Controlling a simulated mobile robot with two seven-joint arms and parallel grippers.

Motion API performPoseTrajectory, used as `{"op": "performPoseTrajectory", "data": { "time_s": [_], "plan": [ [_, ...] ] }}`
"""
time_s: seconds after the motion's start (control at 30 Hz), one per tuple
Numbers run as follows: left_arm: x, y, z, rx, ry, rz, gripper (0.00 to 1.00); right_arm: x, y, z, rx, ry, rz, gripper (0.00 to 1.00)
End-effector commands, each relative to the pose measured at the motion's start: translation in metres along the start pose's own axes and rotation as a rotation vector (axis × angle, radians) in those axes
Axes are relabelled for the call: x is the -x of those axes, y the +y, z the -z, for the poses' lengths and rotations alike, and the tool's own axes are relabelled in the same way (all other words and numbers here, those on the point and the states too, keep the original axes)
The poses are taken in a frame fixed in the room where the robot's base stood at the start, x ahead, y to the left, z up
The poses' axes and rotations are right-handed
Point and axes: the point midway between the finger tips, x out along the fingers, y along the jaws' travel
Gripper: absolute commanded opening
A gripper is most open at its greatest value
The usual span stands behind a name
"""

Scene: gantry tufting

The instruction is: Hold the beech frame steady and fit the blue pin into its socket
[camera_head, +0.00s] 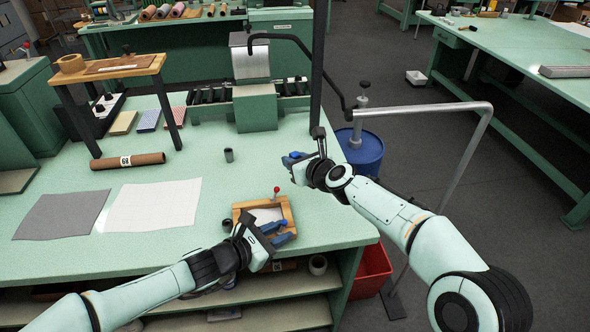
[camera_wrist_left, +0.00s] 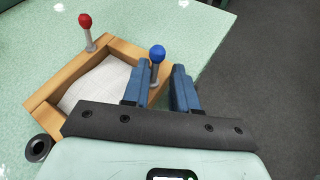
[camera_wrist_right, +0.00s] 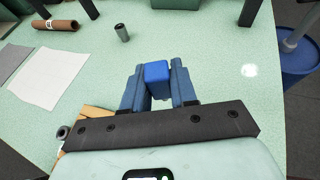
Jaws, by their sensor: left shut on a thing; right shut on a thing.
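The beech frame (camera_head: 239,214) lies near the bench's front right edge, with a white sheet (camera_wrist_left: 95,84) inside it. My left gripper (camera_head: 277,233) is shut on the frame's right side. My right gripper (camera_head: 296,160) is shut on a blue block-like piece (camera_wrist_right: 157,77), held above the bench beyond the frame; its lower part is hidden.
A white sheet (camera_head: 152,205) and a grey sheet (camera_head: 60,215) lie left of the frame. A blue drum (camera_head: 360,154), grey rail (camera_head: 430,108) and red bin (camera_head: 371,272) stand right of the bench.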

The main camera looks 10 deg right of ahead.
Motion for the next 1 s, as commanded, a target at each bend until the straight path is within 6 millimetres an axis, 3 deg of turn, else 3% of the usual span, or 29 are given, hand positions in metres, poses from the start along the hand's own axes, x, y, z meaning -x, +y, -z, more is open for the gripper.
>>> {"op": "performPoseTrajectory", "data": {
  "time_s": [0.03, 0.57, 0.6, 0.67, 1.0],
  "plan": [
    [-0.0005, -0.0006, 0.0106, 0.013, 0.022, 0.0, 0.0, 0.0016, 0.0011, -0.0051, 0.002, -0.003, -0.001, 0.0],
    [-0.0005, -0.0006, 0.0106, 0.013, 0.022, 0.0, 0.0, 0.0065, -0.0005, -0.0145, 0.0, -0.001, 0.001, 0.0],
    [-0.0005, -0.0006, 0.0106, 0.013, 0.022, 0.0, 0.37, 0.0065, -0.0005, -0.0145, 0.0, -0.001, 0.001, 0.0],
    [-0.0004, -0.0005, 0.0106, 0.012, 0.022, 0.0, 0.57, 0.0064, -0.0005, -0.0145, 0.0, -0.001, 0.001, 0.0],
    [0.0022, 0.0, 0.0046, 0.004, 0.011, -0.001, 0.57, 0.0064, -0.0003, -0.0145, 0.0, -0.001, 0.001, 0.0]
  ]
}}
